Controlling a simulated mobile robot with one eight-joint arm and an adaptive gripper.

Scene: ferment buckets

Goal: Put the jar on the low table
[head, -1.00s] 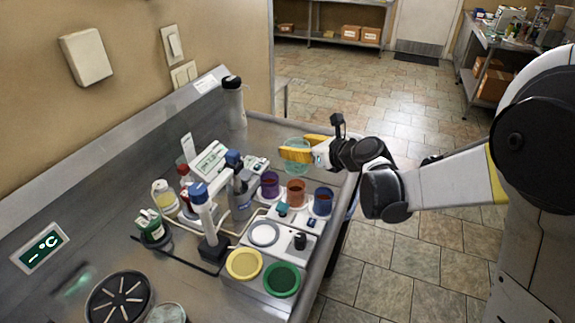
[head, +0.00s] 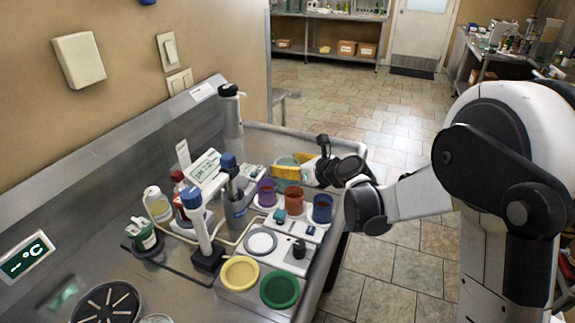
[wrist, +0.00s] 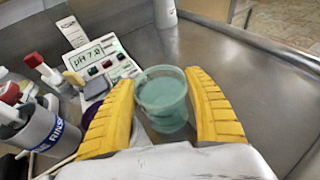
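The jar, a translucent teal cup (head: 285,158), stands upright at the back right of the steel counter. In the wrist view the jar (wrist: 163,98) lies between the two yellow fingers of my gripper (wrist: 162,100). In the head view my gripper (head: 292,172) is low around it, and a finger covers its lower part. The fingers are spread wide on either side of the jar; any gap to its wall is very small and no firm squeeze shows. I cannot see a low table clearly in these views.
Purple (head: 266,191), orange (head: 294,198) and blue (head: 323,208) cups stand just in front. A pH meter (head: 206,168), a rinse cup and bottles crowd the left. A dispenser (head: 231,110) stands behind. The tiled floor to the right is open.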

